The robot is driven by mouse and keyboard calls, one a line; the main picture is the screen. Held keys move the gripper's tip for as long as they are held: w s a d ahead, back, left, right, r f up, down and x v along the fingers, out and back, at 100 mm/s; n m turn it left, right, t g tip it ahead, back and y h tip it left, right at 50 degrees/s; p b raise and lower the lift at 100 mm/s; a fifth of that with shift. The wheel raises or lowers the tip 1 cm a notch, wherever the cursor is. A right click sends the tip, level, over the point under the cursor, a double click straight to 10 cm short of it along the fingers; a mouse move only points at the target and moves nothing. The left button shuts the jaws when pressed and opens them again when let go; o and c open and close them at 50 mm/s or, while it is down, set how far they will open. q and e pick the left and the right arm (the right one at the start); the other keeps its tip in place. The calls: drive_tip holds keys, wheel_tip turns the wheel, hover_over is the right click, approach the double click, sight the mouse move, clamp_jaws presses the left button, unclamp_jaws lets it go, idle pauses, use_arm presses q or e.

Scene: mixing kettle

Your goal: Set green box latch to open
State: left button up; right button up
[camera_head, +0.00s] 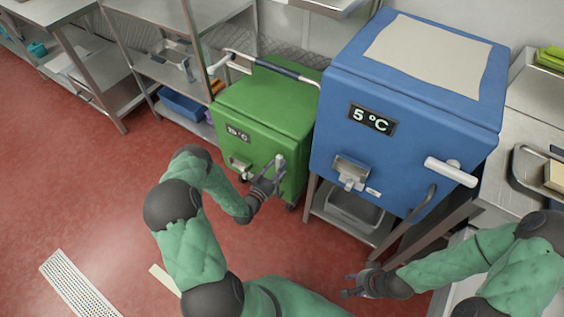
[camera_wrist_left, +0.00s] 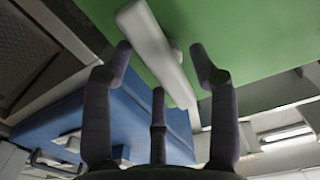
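The green box (camera_head: 268,105) stands left of the blue box, with a small temperature display on its front. Its grey latch handle (camera_head: 280,165) is at the right of the front face and points roughly upright. My left gripper (camera_head: 266,184) is at this latch. In the left wrist view the pale latch bar (camera_wrist_left: 157,52) runs between the spread fingers of my left gripper (camera_wrist_left: 162,58), against the green face (camera_wrist_left: 245,40). The fingers are open, and I cannot tell whether any touches the bar. My right gripper (camera_head: 352,284) is open and empty, low in front of the blue box.
The blue box (camera_head: 390,100), showing 5 ºC, stands on a metal stand close to the right of the green box. It has its own white handle (camera_head: 450,171). Metal shelves (camera_head: 165,70) stand at the left.

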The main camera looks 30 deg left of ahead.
use_arm(q)
drive_tip(key=s, duration=0.7)
drive_tip(key=shift+a+p, duration=0.25)
drive_tip(key=shift+p, duration=0.1)
idle(0.5)
